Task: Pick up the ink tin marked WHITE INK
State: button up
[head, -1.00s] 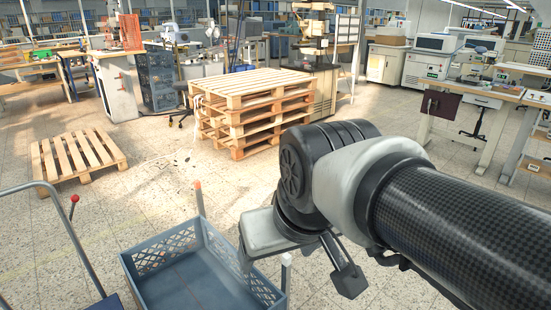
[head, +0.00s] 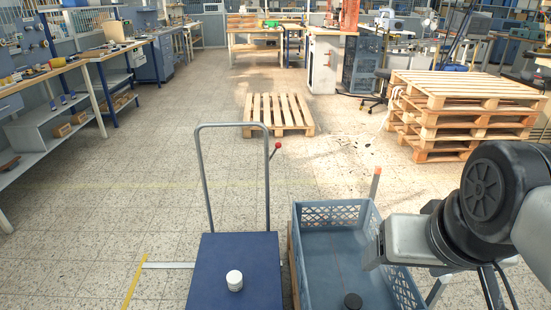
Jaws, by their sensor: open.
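A small round tin-like thing, white with a pale top (head: 234,281), stands upright on the blue platform of a trolley (head: 215,255). No lettering can be read on it, so I cannot tell whether it is marked WHITE INK. A small dark round thing (head: 352,300) is at the near end of the grey-blue crate (head: 333,213), cut by the frame's lower edge. My gripper (head: 382,250) is at the right, over the crate's right side, well right of the white tin and apart from it. It is open, with nothing seen in it; its fingers show poorly.
The trolley's upright handle (head: 204,180) stands behind its platform. An orange-tipped post (head: 375,184) rises by the crate's far right corner. A flat pallet (head: 278,113) and a pallet stack (head: 462,115) lie beyond. Open floor is at the left, before the workbenches (head: 40,80).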

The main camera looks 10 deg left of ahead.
aim_at(234, 278)
jog(key=j+u, duration=0.25)
jog(key=u, duration=0.15)
jog(key=j+u, duration=0.2)
jog(key=u, duration=0.25)
